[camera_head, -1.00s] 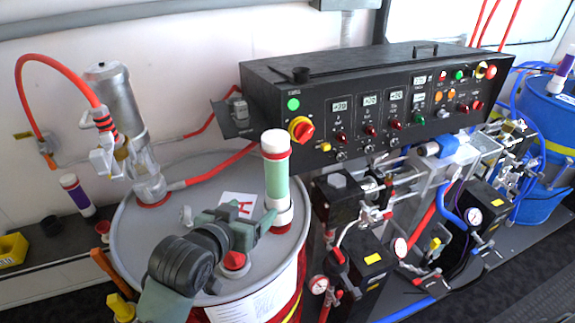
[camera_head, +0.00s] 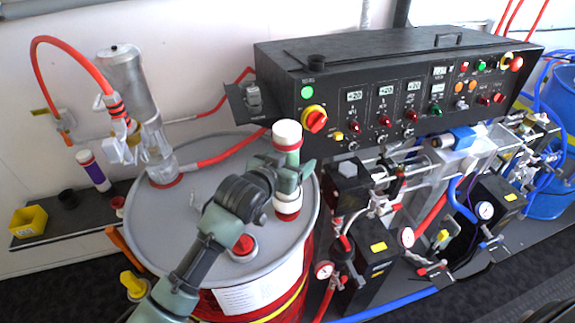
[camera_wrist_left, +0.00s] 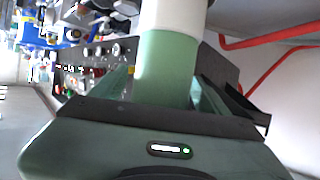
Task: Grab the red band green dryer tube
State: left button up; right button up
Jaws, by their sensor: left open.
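The green dryer tube (camera_head: 288,158) stands upright on a white base at the right side of the grey drum lid. It has a white cap with a red band just under it. My left gripper (camera_head: 288,178) reaches it from the front, with the fingers open on both sides of the tube's green body. In the left wrist view the tube (camera_wrist_left: 165,68) stands between the two open fingers (camera_wrist_left: 163,90). Contact cannot be told. The fingers hide part of the tube's middle. My right gripper is not in view.
The drum lid (camera_head: 190,215) carries a metal pump (camera_head: 130,90) with a red hose and a red cap (camera_head: 243,245). A black control panel (camera_head: 400,95) stands close behind and right of the tube. A purple tube (camera_head: 93,172) and yellow bin (camera_head: 28,220) are at the left.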

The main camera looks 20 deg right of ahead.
pick_arm(q)
grip_shut()
dwell(0.3)
jog(key=shift+r, duration=0.1)
